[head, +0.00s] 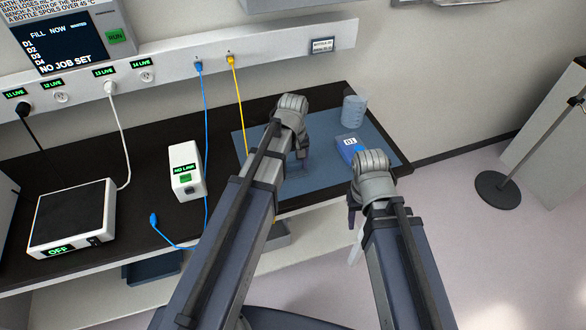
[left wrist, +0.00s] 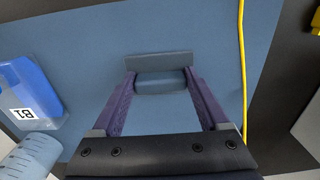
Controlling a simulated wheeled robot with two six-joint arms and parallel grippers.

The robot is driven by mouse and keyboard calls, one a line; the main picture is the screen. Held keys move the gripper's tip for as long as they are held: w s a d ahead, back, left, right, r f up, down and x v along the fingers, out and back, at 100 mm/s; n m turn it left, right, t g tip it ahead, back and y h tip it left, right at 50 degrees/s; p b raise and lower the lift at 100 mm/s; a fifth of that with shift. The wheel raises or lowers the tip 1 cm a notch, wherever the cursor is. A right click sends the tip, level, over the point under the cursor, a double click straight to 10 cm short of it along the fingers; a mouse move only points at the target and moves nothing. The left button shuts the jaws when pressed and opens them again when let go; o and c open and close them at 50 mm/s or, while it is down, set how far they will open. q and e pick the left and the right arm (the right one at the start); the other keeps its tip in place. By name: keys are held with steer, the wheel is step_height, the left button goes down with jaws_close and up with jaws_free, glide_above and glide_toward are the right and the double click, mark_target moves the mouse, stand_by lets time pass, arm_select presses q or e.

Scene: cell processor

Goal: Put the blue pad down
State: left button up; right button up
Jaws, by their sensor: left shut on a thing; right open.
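In the left wrist view, a small slate-blue pad (left wrist: 160,86) sits between the two fingertips of my left gripper (left wrist: 160,80). The gripper is shut on it, over the flat blue mat (left wrist: 90,60). I cannot tell whether the pad touches the mat. In the head view my left gripper (head: 300,165) is low over the mat (head: 325,175), and my own wrist and arm mostly hide the pad. My right gripper (head: 352,215) is open by the bench's front edge. A pale, unclear piece shows just below it.
A blue-and-white item labelled B1 (head: 347,143) and a translucent blue beaker (head: 353,111) stand on the mat's right part. A yellow cable (head: 238,100) runs down at the mat's left. A white box (head: 186,168) and blue cable (head: 206,130) are further left.

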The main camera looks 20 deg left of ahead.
mark_target(293, 165)
arm_select(q)
steer(key=shift+f, duration=0.15)
steer(key=o, duration=1.1)
steer(key=shift+r, duration=0.25)
step_height(293, 165, up, 12)
steer(key=p, duration=1.2)
steer(key=s+d+m, duration=0.3)
steer(key=s, duration=0.1)
steer(key=s+d+m, duration=0.4)
steer(key=s, duration=0.1)
steer(key=s+d+m+y, duration=0.1)
steer(key=s+d+m, duration=0.2)
steer(key=s, duration=0.2)
steer(key=shift+d+m, duration=0.15)
steer(key=shift+m, duration=0.15)
